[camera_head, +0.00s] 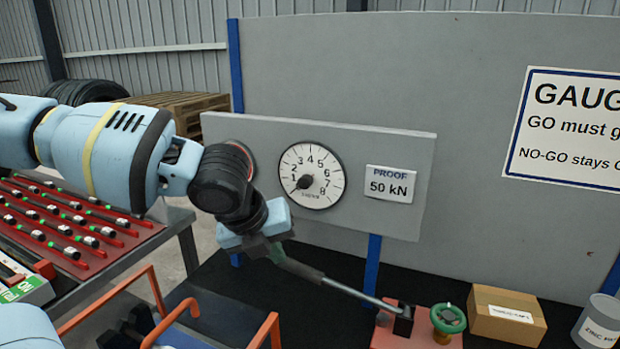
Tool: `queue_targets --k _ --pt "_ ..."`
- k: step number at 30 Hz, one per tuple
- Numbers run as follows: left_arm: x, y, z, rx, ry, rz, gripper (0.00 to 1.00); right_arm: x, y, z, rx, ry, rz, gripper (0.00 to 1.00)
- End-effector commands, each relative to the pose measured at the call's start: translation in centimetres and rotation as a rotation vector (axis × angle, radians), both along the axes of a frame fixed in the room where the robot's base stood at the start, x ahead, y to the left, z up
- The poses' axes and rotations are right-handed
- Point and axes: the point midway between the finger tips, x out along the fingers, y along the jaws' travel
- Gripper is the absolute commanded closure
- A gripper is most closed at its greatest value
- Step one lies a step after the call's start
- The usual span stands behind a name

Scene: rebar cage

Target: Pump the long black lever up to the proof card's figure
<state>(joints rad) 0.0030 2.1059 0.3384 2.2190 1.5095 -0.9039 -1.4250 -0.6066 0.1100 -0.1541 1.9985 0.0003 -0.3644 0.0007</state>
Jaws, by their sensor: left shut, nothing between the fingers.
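The long lever (345,290) slopes up and left from a red pump block (415,340); its rod is steel and its upper end a black grip. My left gripper (277,252) is shut, pointing down at the grip's upper end. The fingertips are small here, and I cannot tell whether they touch the grip. The proof card (390,185) reads "PROOF 50 kN". The round white gauge (312,175) on the grey panel is numbered up to 8, and its dark needle points to the lower left, near the low end. My right gripper is out of view.
A green handwheel (447,318) sits on the pump block. A cardboard box (507,315) and a grey tin (600,322) stand to its right. A red-rimmed round item (250,158) is mostly hidden behind my wrist. Orange rails (160,290) stand at lower left.

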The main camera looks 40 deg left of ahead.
Motion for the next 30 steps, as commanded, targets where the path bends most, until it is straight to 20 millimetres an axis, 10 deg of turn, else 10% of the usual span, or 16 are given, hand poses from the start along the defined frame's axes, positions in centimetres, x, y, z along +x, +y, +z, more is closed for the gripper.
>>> queue_targets --k 30 --pt "-0.1 0.3 -1.6 -0.002 0.001 0.000 1.00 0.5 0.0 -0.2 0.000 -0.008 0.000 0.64"
